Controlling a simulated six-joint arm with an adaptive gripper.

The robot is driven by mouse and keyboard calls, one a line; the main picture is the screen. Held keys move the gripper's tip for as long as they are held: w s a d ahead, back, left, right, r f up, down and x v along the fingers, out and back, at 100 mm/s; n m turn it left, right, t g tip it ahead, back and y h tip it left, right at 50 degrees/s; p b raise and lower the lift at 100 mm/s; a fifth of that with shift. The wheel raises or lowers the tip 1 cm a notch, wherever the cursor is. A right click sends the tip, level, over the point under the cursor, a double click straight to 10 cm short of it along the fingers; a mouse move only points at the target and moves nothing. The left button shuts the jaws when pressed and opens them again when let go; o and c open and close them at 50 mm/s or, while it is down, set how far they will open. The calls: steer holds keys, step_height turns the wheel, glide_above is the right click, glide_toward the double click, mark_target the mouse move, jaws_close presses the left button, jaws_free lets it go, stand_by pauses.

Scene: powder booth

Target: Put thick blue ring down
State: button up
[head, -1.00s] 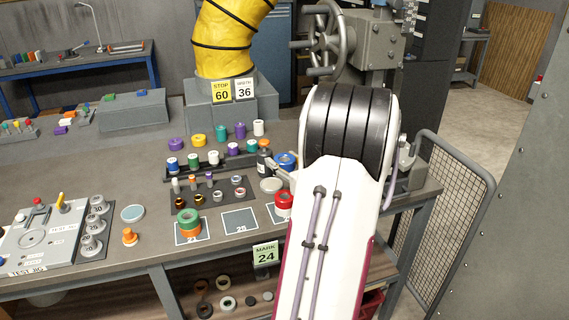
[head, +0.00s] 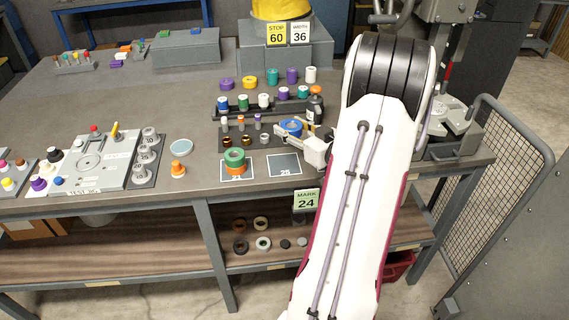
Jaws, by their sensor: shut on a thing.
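My gripper (head: 293,128) is shut on the thick blue ring (head: 291,125), whose upper part shows between the fingers. It holds the ring over the bench, behind the square pad marked 28 (head: 285,172). Whether the ring touches anything below it cannot be told. Left of the gripper, a green ring (head: 235,155) sits on an orange ring (head: 235,168) on another marked pad (head: 250,177). My arm hides the bench to the right of pad 28.
A rack of coloured spools (head: 263,104) and a dark bottle (head: 315,107) stand close behind the gripper. A small orange knob piece (head: 178,169), a pale disc (head: 181,147) and a grey test jig (head: 90,163) lie to the left. Pad 28 is bare where visible.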

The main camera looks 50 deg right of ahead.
steer(key=shift+w+a+f+n+y, duration=0.2)
steer(key=shift+w+a+y, duration=0.1)
steer(key=shift+w+a, duration=0.15)
steer(key=shift+w+a+f+n+y, duration=0.15)
steer(key=shift+w+a+y, duration=0.15)
steer(key=shift+a, duration=0.15)
glide_above(284, 164)
steer(key=shift+f, duration=2.9)
steer(key=shift+f, duration=0.15)
steer(key=shift+a+f, duration=0.1)
steer(key=shift+f, duration=1.85)
steer(key=shift+f, duration=0.2)
steer(key=o, duration=1.3)
